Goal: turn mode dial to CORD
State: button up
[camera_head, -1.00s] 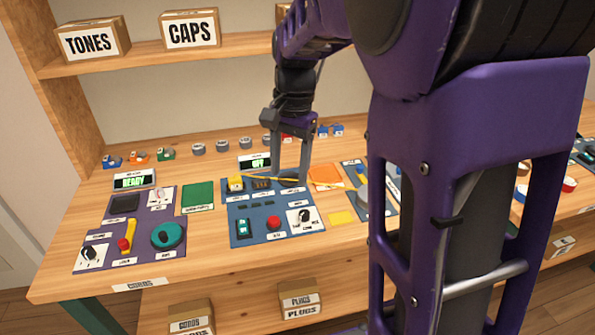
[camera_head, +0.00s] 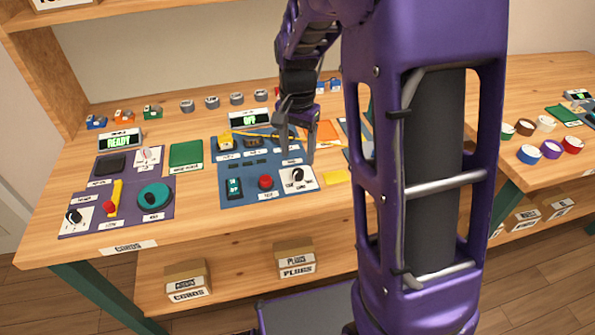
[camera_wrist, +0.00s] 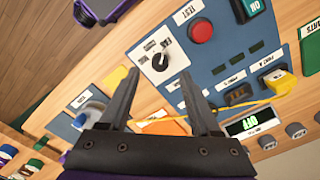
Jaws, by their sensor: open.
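A black dial knob on a white plate (camera_head: 299,178) is at the front right corner of the blue panel (camera_head: 235,192). I take it for the mode dial; its lettering is too small to read surely. In the wrist view the dial knob (camera_wrist: 160,61) lies just past and between my fingertips. My gripper (camera_head: 297,153) is open and empty, pointing down just behind the dial in the head view. In the wrist view the gripper (camera_wrist: 159,76) shows both fingers spread apart. I cannot tell the height left above the plate or the knob's setting.
A red button (camera_head: 265,182) labelled TEST sits left of the dial. A yellow cord (camera_head: 268,134) crosses the panel's back edge. A display (camera_head: 249,122) reads OFF. A purple panel (camera_head: 120,175) on the left has another black knob (camera_head: 74,215) and a teal dial (camera_head: 154,196).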

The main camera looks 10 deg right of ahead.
aim_at(298, 172)
notch_tip(298, 172, down, 6)
jog(key=shift+r+b, duration=0.1)
jog(key=shift+b, duration=0.35)
grip_shut()
